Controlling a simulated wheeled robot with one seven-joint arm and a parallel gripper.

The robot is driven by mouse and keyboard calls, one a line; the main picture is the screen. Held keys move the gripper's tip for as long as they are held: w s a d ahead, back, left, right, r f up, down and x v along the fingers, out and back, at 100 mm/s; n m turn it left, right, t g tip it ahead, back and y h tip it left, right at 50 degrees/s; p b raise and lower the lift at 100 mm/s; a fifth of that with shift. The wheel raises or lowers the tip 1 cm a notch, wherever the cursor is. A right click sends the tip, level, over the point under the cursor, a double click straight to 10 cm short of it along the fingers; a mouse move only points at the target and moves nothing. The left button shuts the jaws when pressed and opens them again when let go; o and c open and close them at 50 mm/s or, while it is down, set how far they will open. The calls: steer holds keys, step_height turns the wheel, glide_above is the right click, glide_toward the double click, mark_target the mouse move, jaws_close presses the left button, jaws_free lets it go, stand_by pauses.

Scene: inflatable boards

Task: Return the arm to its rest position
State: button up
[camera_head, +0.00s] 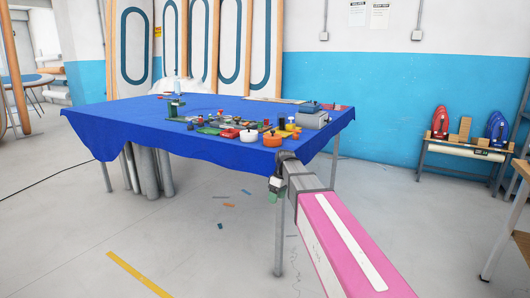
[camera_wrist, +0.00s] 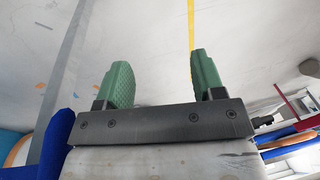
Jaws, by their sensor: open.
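My arm reaches out from the lower right of the head view, with a pink and white link. My gripper (camera_head: 274,190) hangs at its end, pointing down, just off the near right edge of the blue-covered table (camera_head: 150,122). In the wrist view my gripper (camera_wrist: 163,82) shows two green fingers spread well apart. Nothing is between them; only pale floor shows beyond. The gripper is open and empty.
A side bench (camera_head: 460,150) holds a red iron (camera_head: 440,122) and a blue iron (camera_head: 496,128). Small scraps (camera_head: 229,206) lie on open floor.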

steer(key=s+d+f+m+h, duration=0.1)
steer(key=s+d+f+m, duration=0.4)
steer(key=s+d+f, duration=0.2)
steer(key=s+d+f+m+t+h, duration=0.1)
steer(key=s+d+f+m, duration=0.5)
steer(key=s+f, duration=0.4)
steer(key=s+d, duration=0.1)
steer(key=s, duration=0.1)
steer(key=shift+s+f, duration=0.15)
steer(key=shift+s, duration=0.15)
